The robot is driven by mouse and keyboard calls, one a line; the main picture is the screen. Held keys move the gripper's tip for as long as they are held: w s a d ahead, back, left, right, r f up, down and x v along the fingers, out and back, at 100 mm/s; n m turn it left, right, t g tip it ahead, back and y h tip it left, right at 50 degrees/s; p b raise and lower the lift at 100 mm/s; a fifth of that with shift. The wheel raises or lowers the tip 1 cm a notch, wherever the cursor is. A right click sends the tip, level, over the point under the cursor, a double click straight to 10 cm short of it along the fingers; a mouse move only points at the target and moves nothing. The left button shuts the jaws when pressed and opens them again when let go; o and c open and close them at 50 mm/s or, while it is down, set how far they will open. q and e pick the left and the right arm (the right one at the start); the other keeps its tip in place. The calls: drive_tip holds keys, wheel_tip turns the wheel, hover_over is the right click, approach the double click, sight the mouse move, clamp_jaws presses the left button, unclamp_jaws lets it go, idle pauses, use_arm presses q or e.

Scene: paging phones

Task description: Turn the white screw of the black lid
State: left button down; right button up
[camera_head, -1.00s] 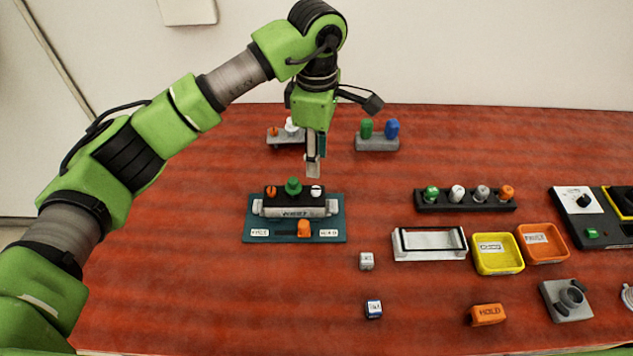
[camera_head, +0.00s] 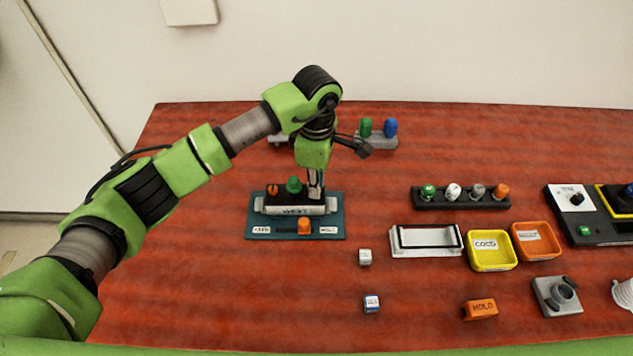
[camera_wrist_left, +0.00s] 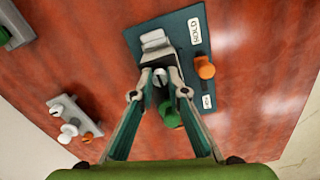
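The black lid (camera_head: 282,197) lies on a light box on a teal base (camera_head: 256,229). It carries an orange screw (camera_head: 272,190), a green knob (camera_head: 294,185) and the white screw, which my gripper hides in the head view. In the left wrist view the white screw (camera_wrist_left: 160,80) shows between my fingertips, with the green knob (camera_wrist_left: 172,117) close behind it. My left gripper (camera_wrist_left: 162,77) is pointed down over the right end of the lid. Its fingers stand apart, one on each side of the screw; whether they touch it is hard to tell. My right gripper is not in view.
An orange slider knob (camera_head: 304,225) stands at the front of the teal base. A grey stand with green and blue pegs (camera_head: 378,142) is behind. A black rack (camera_head: 460,198), a white tray (camera_head: 397,253) and yellow (camera_head: 491,266) and orange bins (camera_head: 552,254) are right. The front left table is clear.

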use_arm(q)
drive_tip(key=shift+b, duration=0.3)
drive_tip(key=n+b, duration=0.3)
drive_tip(key=shift+w+f+n, duration=0.1)
drive_tip(key=shift+f+n, duration=0.1)
drive_tip(key=shift+n, duration=0.1)
drive_tip(key=n+b, duration=0.5)
drive_tip(key=n, duration=0.1)
drive_tip(key=n+b, duration=0.2)
drive_tip(key=n, duration=0.2)
drive_tip(key=shift+r+n+b, duration=0.1)
drive_tip(key=shift+n+b, duration=1.1)
drive_tip(key=shift+n, duration=0.8)
drive_tip(key=shift+r+n, duration=0.1)
drive_tip(key=shift+n, duration=0.2)
